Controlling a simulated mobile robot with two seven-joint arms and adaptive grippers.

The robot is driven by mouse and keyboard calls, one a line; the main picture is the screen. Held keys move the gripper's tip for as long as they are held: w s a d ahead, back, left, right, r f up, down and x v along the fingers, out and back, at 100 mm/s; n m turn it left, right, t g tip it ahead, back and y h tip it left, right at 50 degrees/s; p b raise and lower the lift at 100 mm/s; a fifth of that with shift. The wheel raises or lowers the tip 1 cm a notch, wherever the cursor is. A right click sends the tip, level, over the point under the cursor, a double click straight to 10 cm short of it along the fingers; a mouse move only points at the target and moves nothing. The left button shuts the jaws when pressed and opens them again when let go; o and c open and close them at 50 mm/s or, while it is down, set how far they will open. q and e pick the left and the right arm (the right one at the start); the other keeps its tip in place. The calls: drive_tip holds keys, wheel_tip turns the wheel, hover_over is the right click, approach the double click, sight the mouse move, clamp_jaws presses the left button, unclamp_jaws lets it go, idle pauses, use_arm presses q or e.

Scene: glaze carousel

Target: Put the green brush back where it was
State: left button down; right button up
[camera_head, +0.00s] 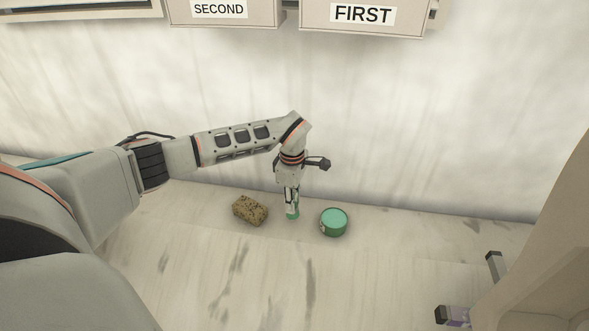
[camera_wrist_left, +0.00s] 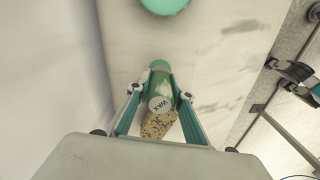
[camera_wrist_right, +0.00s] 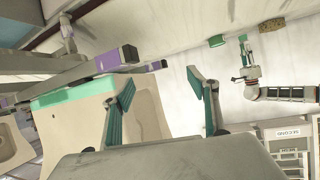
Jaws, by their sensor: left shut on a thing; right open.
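My left gripper (camera_head: 291,205) points down close to the counter and is shut on a green, roughly cylindrical thing, which I take as the green brush (camera_head: 293,216). In the left wrist view the green brush (camera_wrist_left: 160,80) sits between both fingers, with a pale end face marked WAX toward the camera. Its lower end is near the counter; I cannot tell whether it touches. The fingers hide part of it. My right gripper (camera_wrist_right: 162,98) is open and empty, away from the counter items.
A speckled brown sponge (camera_head: 250,210) lies left of the held brush. A round green pot (camera_head: 334,222) stands just right of it. Boxes labelled SECOND (camera_head: 220,10) and FIRST (camera_head: 362,16) are at the top. The pale counter (camera_head: 225,270) is clear in front.

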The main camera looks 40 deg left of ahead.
use_arm(q)
drive_tip(key=f, duration=0.3)
drive_tip(key=shift+s+f+b, duration=0.2)
drive_tip(key=shift+b, duration=0.2)
drive_tip(key=shift+w, duration=0.1)
drive_tip(key=shift+r, duration=0.2)
use_arm(e)
drive_tip(key=shift+w+a+r, duration=0.25)
drive_tip(key=shift+a+r, duration=0.1)
drive_tip(key=shift+a, duration=0.05)
use_arm(q)
drive_tip(key=c, duration=1.8)
unclamp_jaws()
drive_tip(key=shift+f, duration=0.15)
use_arm(e)
drive_tip(key=shift+s+f, duration=0.15)
